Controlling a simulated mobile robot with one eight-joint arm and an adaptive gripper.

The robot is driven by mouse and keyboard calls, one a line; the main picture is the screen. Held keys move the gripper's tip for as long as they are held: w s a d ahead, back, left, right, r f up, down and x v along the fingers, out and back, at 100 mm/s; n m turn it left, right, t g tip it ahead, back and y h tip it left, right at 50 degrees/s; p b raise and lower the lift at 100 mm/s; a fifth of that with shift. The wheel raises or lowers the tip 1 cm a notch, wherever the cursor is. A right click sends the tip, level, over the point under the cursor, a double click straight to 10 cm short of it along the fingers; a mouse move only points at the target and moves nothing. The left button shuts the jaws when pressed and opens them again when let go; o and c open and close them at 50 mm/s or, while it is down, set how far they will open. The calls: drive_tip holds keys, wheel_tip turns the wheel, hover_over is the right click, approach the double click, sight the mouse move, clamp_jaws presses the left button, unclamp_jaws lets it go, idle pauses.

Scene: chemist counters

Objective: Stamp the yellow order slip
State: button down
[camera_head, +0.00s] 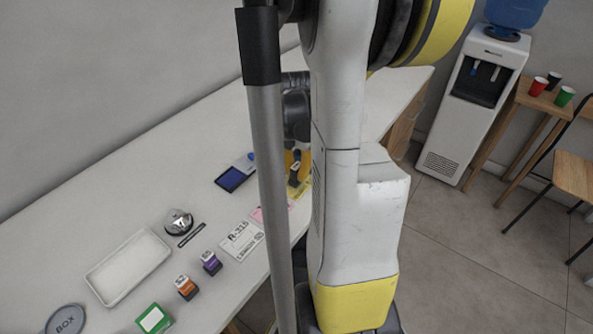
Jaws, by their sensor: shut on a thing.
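The yellow order slip (299,191) lies on the white counter near its front edge, mostly hidden by my arm. My gripper (296,156) is low over the slip, partly covered by my arm and a grey pole. It is shut on a dark stamp (293,178), of which only a small part shows. The stamp is at or just above the slip; I cannot tell whether it touches. An open blue ink pad (232,180) lies to the left of the gripper.
A pink slip (257,215) and a white printed card (241,240) lie left of the yellow slip. Purple (211,263) and orange (186,287) small boxes, a white tray (128,266), a silver bell (178,222) and a green-edged item (154,319) stand further left.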

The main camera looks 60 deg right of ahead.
drive_tip(key=shift+f+b, duration=0.3)
drive_tip(key=shift+f, duration=0.15)
idle(0.7)
drive_tip(key=shift+r, duration=0.15)
idle(0.4)
wheel_tip(320, 180, up, 7)
drive_tip(key=p, duration=0.5)
drive_tip(key=shift+p, duration=0.3)
